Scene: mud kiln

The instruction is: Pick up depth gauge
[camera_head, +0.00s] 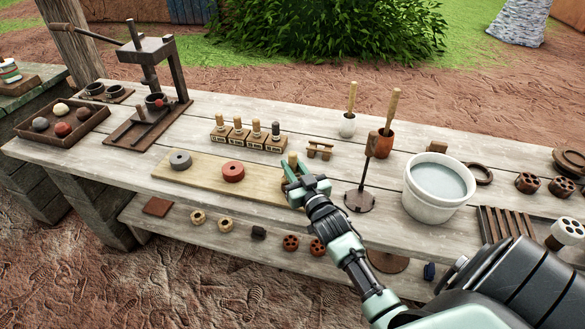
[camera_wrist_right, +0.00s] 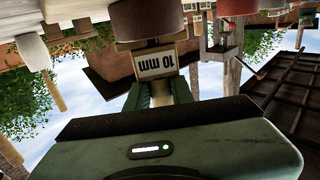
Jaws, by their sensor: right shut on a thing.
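The depth gauge, a small pale wooden block labelled "10 mm" (camera_wrist_right: 157,64), is between the fingers of my right gripper (camera_head: 305,188). In the head view only its tan top (camera_head: 292,159) shows above the fingers; the rest is hidden by the gripper. The right wrist view is upside down, and there a brown round disc (camera_wrist_right: 147,20) lies directly beneath the gauge. I cannot tell whether gauge and disc touch. The right gripper (camera_wrist_right: 157,98) is shut on the gauge, over the right end of the long board. My left gripper is not in view.
Several labelled blocks with knobs (camera_head: 239,132) stand behind. A thin metal stand (camera_head: 360,198) and a white bucket (camera_head: 437,205) stand close on the right. A press (camera_head: 150,100) is at left.

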